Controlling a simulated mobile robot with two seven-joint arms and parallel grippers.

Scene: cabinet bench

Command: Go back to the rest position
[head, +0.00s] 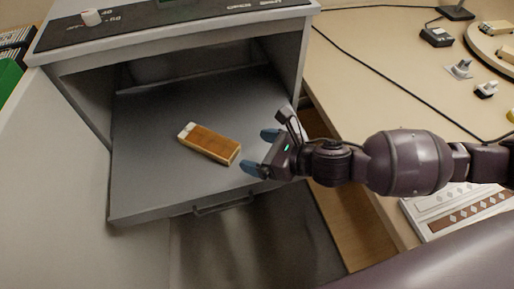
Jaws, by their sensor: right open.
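My right gripper (262,152) comes in from the right in the head view. Its blue fingertips are apart, with nothing between them. It hovers over the right part of a grey pull-out shelf (145,185). A small brown and tan block with a pale end (209,143) lies on that shelf, a little left of the fingertips and apart from them. My left gripper is not in view.
A handle (222,204) is on the shelf's front edge. The beige table (350,75) at right carries a black cable, small parts and a patterned board (460,208).

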